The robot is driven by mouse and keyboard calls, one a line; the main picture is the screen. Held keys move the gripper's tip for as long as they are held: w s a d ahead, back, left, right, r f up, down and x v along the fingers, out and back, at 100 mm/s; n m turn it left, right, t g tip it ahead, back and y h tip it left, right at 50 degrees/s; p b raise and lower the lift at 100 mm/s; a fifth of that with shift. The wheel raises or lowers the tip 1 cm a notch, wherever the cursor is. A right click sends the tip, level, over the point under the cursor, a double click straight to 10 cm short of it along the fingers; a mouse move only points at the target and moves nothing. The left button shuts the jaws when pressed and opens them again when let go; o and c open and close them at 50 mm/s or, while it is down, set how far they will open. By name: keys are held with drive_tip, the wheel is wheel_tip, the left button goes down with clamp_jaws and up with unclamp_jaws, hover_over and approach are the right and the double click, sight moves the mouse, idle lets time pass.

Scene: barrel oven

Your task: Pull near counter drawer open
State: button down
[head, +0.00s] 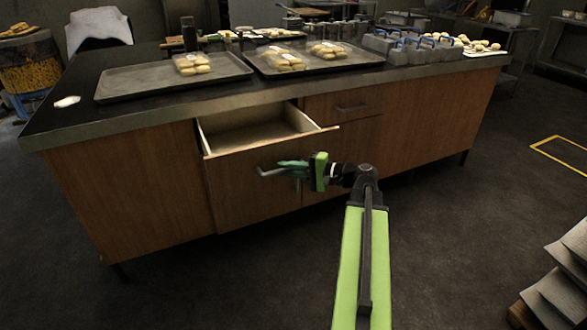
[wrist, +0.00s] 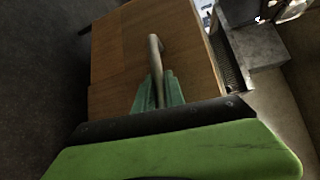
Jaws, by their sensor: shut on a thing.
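The near counter drawer (head: 262,182) is pulled out from the wooden counter, and its pale empty inside (head: 247,133) shows from above in the head view. Its bar handle (head: 266,172) is on the front panel. My gripper (head: 280,168) is at this handle with its green fingers shut on it. In the wrist view the drawer front (wrist: 120,50) fills the middle, and the handle (wrist: 156,60) runs down between the two fingers (wrist: 158,92). The part of the handle inside the fingers is hidden.
A second closed drawer (head: 342,104) is to the right. Trays (head: 175,77) with packed buns, and several grey blocks (head: 400,48), stand on the dark countertop. Stacked grey slabs (head: 560,280) are at the lower right. The floor (head: 190,280) before the counter is clear.

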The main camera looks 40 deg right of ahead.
drive_tip(key=shift+s+a, duration=0.25)
drive_tip(key=shift+a, duration=0.5)
drive_tip(key=c, duration=1.5)
unclamp_jaws()
drive_tip(key=shift+o, duration=0.5)
drive_tip(key=shift+d, duration=0.15)
drive_tip(key=p+v, duration=0.2)
drive_tip(key=v, duration=1.5)
drive_tip(key=shift+d, duration=0.2)
